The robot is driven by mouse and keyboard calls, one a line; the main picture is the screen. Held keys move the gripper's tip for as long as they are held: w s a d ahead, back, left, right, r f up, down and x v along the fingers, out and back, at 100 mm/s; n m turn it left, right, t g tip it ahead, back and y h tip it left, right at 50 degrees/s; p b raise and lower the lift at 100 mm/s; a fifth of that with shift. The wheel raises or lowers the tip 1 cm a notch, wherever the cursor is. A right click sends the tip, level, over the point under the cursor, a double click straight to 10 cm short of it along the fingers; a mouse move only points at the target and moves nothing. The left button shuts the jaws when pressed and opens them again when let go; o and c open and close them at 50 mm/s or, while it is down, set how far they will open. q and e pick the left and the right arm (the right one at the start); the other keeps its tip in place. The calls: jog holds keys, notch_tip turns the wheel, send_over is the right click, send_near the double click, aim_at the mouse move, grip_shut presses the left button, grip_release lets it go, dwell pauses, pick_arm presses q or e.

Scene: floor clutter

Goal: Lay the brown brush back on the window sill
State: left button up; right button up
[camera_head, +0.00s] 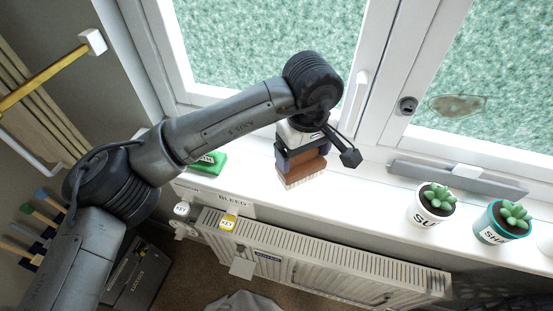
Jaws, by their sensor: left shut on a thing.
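The brown brush (303,167) has a brown body with pale bristles facing down. My left gripper (302,148) is shut on it from above, and its fingers hide the top of the brush. The brush shows over the white window sill (370,201), near the middle of the view. I cannot tell whether the bristles touch the sill or hang just above it. My right gripper is not in view.
A green block (212,163) lies on the sill to the left. To the right are a grey bar (430,176) and two potted succulents (433,202) (503,222). A radiator (320,262) stands below; a window handle (355,100) is close behind my gripper.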

pick_arm(q)
jog(key=shift+w+a+f+p, duration=0.55)
jog(key=shift+a+f, duration=0.35)
jog(key=shift+f, duration=0.4)
jog(key=shift+w+a+f+p, duration=0.6)
jog(key=shift+a+f, duration=0.3)
jog(key=shift+f, duration=0.4)
jog(key=shift+w+a+f+p, duration=0.4)
jog(key=shift+w+a+f, duration=0.4)
jog(key=shift+f, duration=0.5)
jog(key=shift+s+a, duration=0.1)
jog(key=shift+f, duration=0.2)
jog(key=o, duration=0.7)
jog(key=shift+r, duration=0.1)
